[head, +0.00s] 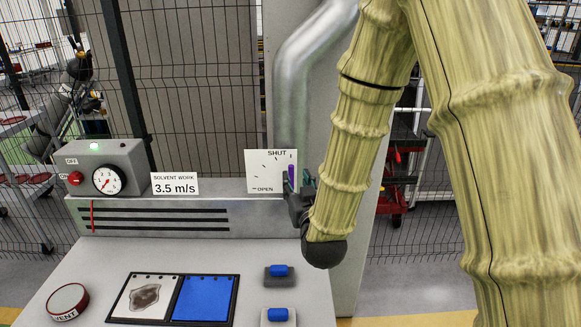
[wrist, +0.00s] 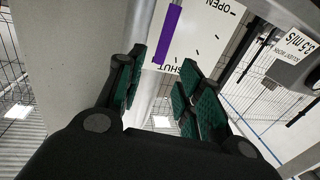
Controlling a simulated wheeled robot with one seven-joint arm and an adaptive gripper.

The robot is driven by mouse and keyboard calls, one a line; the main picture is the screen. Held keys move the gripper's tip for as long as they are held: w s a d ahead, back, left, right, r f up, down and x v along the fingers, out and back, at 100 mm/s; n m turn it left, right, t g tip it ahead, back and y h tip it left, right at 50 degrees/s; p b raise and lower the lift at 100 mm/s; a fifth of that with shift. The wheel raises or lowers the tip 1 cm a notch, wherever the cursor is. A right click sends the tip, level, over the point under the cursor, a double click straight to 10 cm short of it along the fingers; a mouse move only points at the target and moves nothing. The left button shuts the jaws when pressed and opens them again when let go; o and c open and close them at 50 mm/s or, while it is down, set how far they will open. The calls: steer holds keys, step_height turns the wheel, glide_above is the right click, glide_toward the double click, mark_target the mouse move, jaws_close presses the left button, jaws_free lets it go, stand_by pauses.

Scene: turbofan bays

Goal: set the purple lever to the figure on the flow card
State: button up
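The flow card (head: 175,184) reads "SOLVENT WORK 3.5 m/s" and stands left of the white lever plate (head: 262,180). The plate is marked SHUT at the top and OPEN at the lower left, with tick marks between. The purple lever (head: 291,174) stands near upright at the plate's right edge, partly hidden by my gripper (head: 302,188). In the wrist view the lever (wrist: 168,36) shows beyond and between the fingertips of my gripper (wrist: 163,80). The fingers are apart with nothing held between them. The lever's pivot is not clear.
A grey box (head: 125,158) carries a round dial gauge (head: 107,180), a lit green lamp and a red knob (head: 75,178) by OFF/ON labels. A silver pipe rises behind the plate.

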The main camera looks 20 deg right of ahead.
mark_target(292, 170)
steer(key=w, duration=0.2)
steer(key=w+p, duration=0.1)
steer(key=w, duration=0.2)
steer(key=w+p, duration=0.1)
steer(key=w, duration=0.1)
steer(key=shift+w+d, duration=0.3)
steer(key=shift+d, duration=0.05)
jaws_close()
